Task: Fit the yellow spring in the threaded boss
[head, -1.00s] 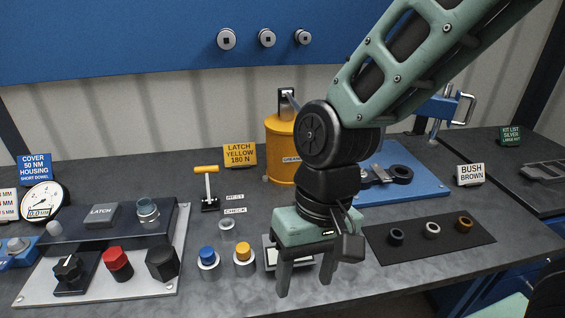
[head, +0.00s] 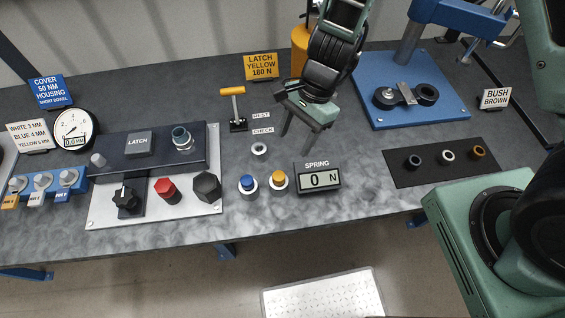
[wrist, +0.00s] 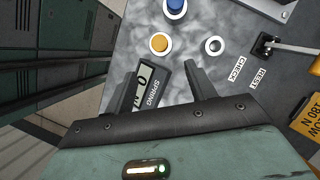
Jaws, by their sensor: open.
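The yellow spring appears to be the yellow-topped piece (head: 279,179) in a pale round holder near the bench's front edge. It also shows in the wrist view (wrist: 159,43). A blue one (head: 248,184) stands to its left. The threaded boss seems to be the metal cylinder with a bluish rim (head: 183,139), upright on the dark housing (head: 110,155) at left; I cannot make out its threads. My gripper (head: 297,142) is open and empty, pointing down above the bench, behind and right of the yellow piece. Its fingers also show in the wrist view (wrist: 160,76).
A spring force display (head: 318,180) reading 0 N stands right of the yellow piece. A pale ring (head: 259,149) lies by the CHECK label. A T-handled tool (head: 235,108) stands behind it. A dark mat with bushes (head: 410,178) and a blue press (head: 440,106) are at right.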

